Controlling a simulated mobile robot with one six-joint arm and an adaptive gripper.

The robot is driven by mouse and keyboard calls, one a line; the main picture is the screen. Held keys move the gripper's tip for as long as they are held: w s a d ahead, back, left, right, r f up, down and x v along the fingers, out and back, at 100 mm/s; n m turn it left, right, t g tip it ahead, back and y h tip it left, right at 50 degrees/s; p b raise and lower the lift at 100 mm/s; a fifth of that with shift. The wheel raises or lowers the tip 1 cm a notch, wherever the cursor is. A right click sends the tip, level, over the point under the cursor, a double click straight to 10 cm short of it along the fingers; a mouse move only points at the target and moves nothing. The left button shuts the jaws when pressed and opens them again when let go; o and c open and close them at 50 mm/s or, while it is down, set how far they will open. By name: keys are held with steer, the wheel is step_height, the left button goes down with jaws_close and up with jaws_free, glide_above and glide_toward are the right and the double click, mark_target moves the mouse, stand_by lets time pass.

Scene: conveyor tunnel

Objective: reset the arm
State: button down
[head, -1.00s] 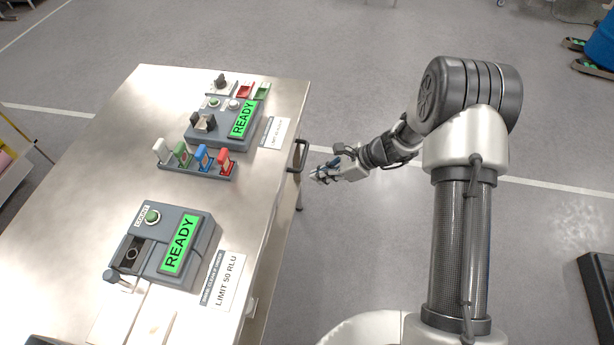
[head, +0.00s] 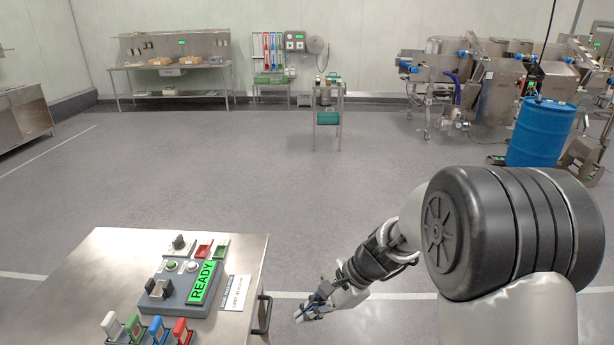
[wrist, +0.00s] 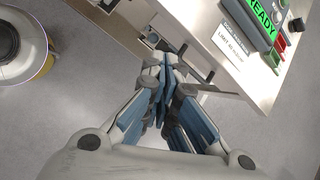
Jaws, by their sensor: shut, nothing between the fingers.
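My gripper (head: 314,308) hangs off the right side of the steel table, near the table's dark side handle (head: 263,314). It also shows in the wrist view (wrist: 165,72), where its blue-padded fingers come together at the tips with nothing between them. In that view the fingertips overlap the table edge in the picture; whether they touch it I cannot tell. My arm reaches down and to the left from its large black joint.
The steel table (head: 115,262) holds a grey device (head: 185,292) with a green READY screen, a label card (head: 235,292) and several coloured stamp-like pieces. Open floor lies beyond. A blue drum (head: 540,132), machinery (head: 500,85), a small stand (head: 328,100) and a workbench (head: 175,68) stand farther back.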

steer(key=s+d+r+n+t+h, duration=0.1)
steer(key=s+d+r+n+h, duration=0.1)
steer(key=s+d+r+n, duration=0.3)
steer(key=s+d+r+n+t+h, duration=0.1)
steer(key=s+r+n, duration=0.1)
steer(key=s+r, duration=0.55)
steer(key=s+d+r+n+t+h, duration=0.2)
steer(key=s+d, duration=0.5)
steer(key=s, duration=0.4)
steer(key=r+n+h, duration=0.1)
steer(key=n+h, duration=0.1)
steer(key=n, duration=0.1)
steer(key=shift+d+n, duration=0.25)
steer(key=shift+n, duration=0.05)
steer(key=shift+a+r, duration=0.1)
